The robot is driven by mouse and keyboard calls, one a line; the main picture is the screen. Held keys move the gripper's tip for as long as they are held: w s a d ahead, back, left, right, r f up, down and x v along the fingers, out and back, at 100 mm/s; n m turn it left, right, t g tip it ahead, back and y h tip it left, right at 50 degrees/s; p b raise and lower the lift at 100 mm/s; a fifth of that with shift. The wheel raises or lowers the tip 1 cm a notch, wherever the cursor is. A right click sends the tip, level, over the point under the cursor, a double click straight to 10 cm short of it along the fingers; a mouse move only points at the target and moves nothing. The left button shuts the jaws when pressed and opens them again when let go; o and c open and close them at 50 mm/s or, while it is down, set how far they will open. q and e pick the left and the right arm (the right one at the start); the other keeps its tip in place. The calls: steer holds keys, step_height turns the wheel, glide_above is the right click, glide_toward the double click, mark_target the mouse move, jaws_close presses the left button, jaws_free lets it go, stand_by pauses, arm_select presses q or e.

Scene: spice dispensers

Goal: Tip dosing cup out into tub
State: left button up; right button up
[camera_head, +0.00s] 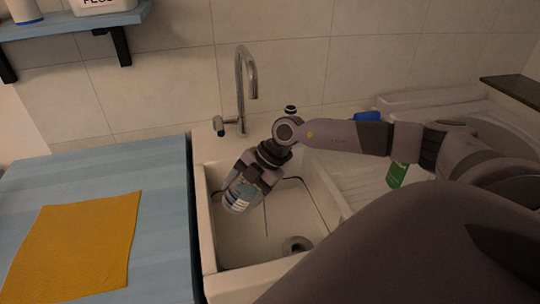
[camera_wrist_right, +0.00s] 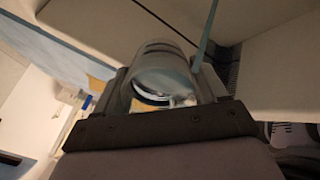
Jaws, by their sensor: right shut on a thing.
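My right gripper (camera_head: 250,184) is shut on a clear cup (camera_head: 238,197) with a pale label or markings. It holds the cup tilted, above the left part of the white sink basin (camera_head: 285,220). In the right wrist view the clear cup (camera_wrist_right: 163,62) sits between the fingers, and a thin blue-green strip (camera_wrist_right: 207,35) runs up beside it. I cannot tell whether anything is in the cup. The basin is the only tub-like thing in view. My left gripper is not in view.
A tap (camera_head: 240,90) rises behind the basin. A blue counter (camera_head: 160,175) with an orange cloth (camera_head: 75,245) lies to the left. A green item (camera_head: 397,174) and a blue item (camera_head: 367,116) stand at the right, near my arm. A shelf (camera_head: 75,22) hangs at upper left.

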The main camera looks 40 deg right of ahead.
mark_target(255, 192)
steer(key=shift+s+d+r+t+y, duration=0.2)
steer(key=shift+d+r+t+y, duration=0.25)
steer(key=shift+y, duration=0.45)
stand_by(0.7)
steer(key=shift+r+t+y, duration=0.15)
steer(key=shift+t+y, duration=0.3)
steer(key=shift+y, duration=0.25)
stand_by(0.6)
steer(key=shift+r+y, duration=0.15)
steer(key=shift+y, duration=0.25)
steer(key=shift+s+d+t+y+b, duration=0.1)
steer(key=shift+t+y+b, duration=0.35)
steer(key=shift+b, duration=1.15)
steer(key=shift+r, duration=0.15)
steer(key=shift+d+r+t+y+b, duration=0.2)
steer(key=shift+t+y+b, duration=0.4)
steer(key=shift+b, duration=0.75)
steer(key=shift+s+d+r+t+y+b, duration=0.25)
steer(key=shift+s+d+y+b, duration=0.3)
steer(key=shift+y+b, duration=0.45)
steer(key=shift+d+r+t+y+b, duration=0.15)
steer(key=shift+t+y+b, duration=0.2)
steer(key=shift+b, duration=0.4)
